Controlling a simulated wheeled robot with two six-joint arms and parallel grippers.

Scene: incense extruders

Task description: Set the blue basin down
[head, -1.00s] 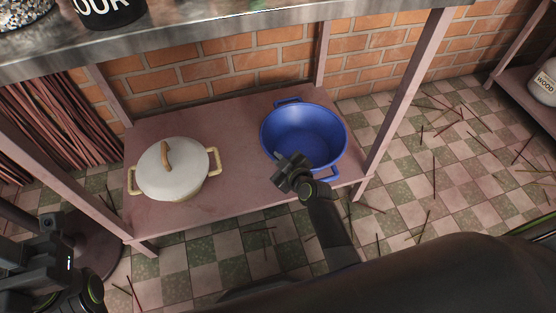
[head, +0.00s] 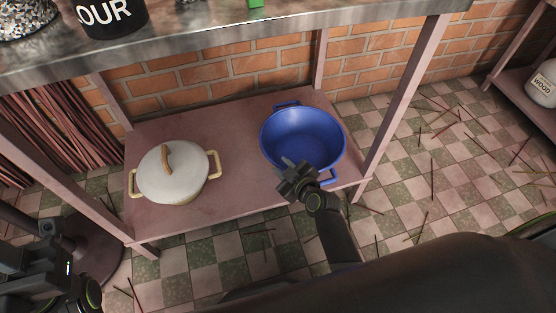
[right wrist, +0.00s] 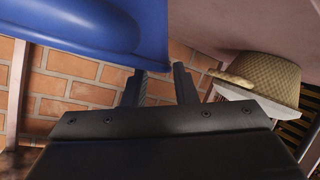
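The blue basin (head: 303,137) sits upright on the right part of the pink lower shelf (head: 225,142), one handle toward the wall and one toward the front. My right gripper (head: 289,167) is at the basin's front-left rim. In the right wrist view the basin (right wrist: 85,25) fills the upper left. There the fingers of my right gripper (right wrist: 159,75) stand apart, with brick wall showing between them, and their tips are close to the basin's edge. Whether they touch it I cannot tell.
A white lidded pot (head: 172,172) with cream handles stands on the shelf's left part; a gap separates it from the basin. Shelf posts (head: 400,95) stand at the corners. A metal counter (head: 220,40) lies above. Sticks litter the tiled floor.

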